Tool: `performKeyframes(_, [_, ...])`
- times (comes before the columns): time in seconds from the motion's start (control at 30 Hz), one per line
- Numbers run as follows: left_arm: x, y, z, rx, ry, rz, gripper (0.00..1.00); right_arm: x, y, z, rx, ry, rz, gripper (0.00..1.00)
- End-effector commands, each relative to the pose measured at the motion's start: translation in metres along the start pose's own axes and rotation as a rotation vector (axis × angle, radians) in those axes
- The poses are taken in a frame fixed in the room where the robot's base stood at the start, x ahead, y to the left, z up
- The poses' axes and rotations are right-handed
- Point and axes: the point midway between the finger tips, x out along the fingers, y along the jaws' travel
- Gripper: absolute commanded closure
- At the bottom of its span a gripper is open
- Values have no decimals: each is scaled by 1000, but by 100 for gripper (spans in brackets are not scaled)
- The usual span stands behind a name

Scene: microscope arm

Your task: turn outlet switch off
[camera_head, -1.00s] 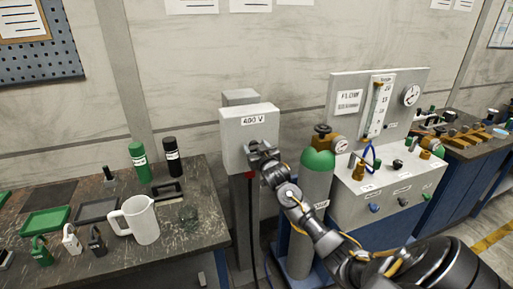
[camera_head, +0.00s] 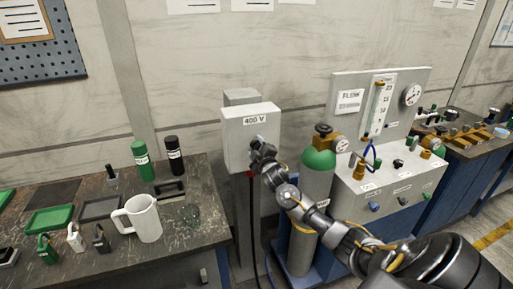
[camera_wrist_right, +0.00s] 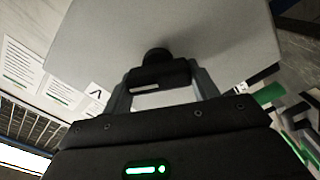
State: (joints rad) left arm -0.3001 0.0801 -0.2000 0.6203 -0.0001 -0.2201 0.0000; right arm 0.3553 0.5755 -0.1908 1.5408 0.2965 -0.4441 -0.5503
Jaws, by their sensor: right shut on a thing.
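The grey outlet box (camera_head: 238,136) with a "400 V" label stands on a grey post left of the green-topped gas cylinder. My right gripper (camera_head: 259,143) is at the lower right of the box's front face. In the right wrist view, the black switch handle (camera_wrist_right: 158,75) stands out from the box's plain grey face (camera_wrist_right: 205,35) on a round dark hub. The right gripper (camera_wrist_right: 160,88) is shut on this handle, one finger at each end. In the head view the gripper mostly hides the switch. My left gripper is in neither view.
A workbench (camera_head: 110,265) with a white jug (camera_head: 145,220) and padlocks is at left. A dark cable hangs below the box.

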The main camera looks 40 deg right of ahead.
Motion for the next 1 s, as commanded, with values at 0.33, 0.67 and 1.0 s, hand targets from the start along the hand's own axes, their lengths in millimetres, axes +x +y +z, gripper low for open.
performKeyframes(0.33, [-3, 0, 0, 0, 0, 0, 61, 0, -2, 0, -300, 1, 0, 64])
performKeyframes(0.67, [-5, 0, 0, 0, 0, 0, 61, 0, -4, 1, -478, 1, 0, 64])
performKeyframes(1.0, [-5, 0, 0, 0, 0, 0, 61, 0, -4, 1, -538, 1, 0, 64])
